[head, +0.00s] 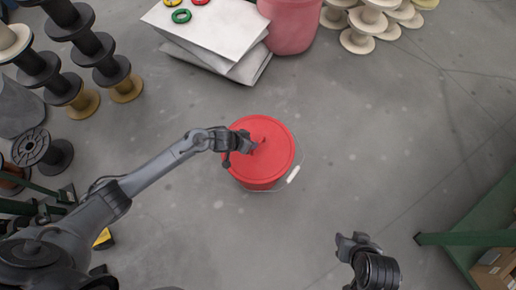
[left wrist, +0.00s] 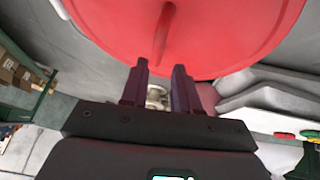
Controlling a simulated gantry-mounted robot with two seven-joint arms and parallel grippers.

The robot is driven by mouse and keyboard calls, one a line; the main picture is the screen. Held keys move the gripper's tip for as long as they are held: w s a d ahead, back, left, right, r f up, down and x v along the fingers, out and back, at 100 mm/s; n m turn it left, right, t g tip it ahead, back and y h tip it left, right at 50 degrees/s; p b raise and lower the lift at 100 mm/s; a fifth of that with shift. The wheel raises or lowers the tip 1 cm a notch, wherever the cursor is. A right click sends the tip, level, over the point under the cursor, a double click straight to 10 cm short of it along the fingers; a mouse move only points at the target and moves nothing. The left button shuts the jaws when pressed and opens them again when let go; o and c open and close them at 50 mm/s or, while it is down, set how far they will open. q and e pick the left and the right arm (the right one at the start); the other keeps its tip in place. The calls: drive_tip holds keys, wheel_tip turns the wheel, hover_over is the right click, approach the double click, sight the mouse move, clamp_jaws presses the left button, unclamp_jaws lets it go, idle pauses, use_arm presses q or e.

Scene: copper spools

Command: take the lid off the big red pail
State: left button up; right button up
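The big red pail (head: 258,183) stands upright on the grey floor in the head view, with its wire handle hanging down on the right side. Its red lid (head: 275,160) is on top. The lid also fills the upper part of the left wrist view (left wrist: 225,35), with a raised ridge across it. My left gripper (head: 252,146) is over the lid in the head view. In the left wrist view its two fingers (left wrist: 160,85) are apart with a gap between them and nothing in it. My right gripper (head: 350,243) is off to the lower right, away from the pail; its finger opening is unclear.
Black spools (head: 65,75) stand stacked at the left and cream spools (head: 365,25) at the upper right. White slabs (head: 215,35) lie behind the pail beside a pinkish-red bin (head: 290,22). A green rack (head: 480,235) is at the right. The floor around the pail is clear.

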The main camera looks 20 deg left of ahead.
use_arm(q)
drive_tip(key=shift+b+x, duration=0.4)
drive_tip(key=shift+x, duration=0.65)
drive_tip(key=b+x, duration=0.4)
drive_tip(key=shift+s+d+f, duration=0.1)
drive_tip(key=shift+d+f, duration=0.05)
drive_tip(key=shift+f, duration=0.1)
drive_tip(key=shift+w+d+f+b, duration=0.15)
drive_tip(key=shift+w+f+b, duration=0.1)
drive_tip(key=shift+f+b, duration=0.05)
drive_tip(key=shift+r, duration=0.1)
clamp_jaws()
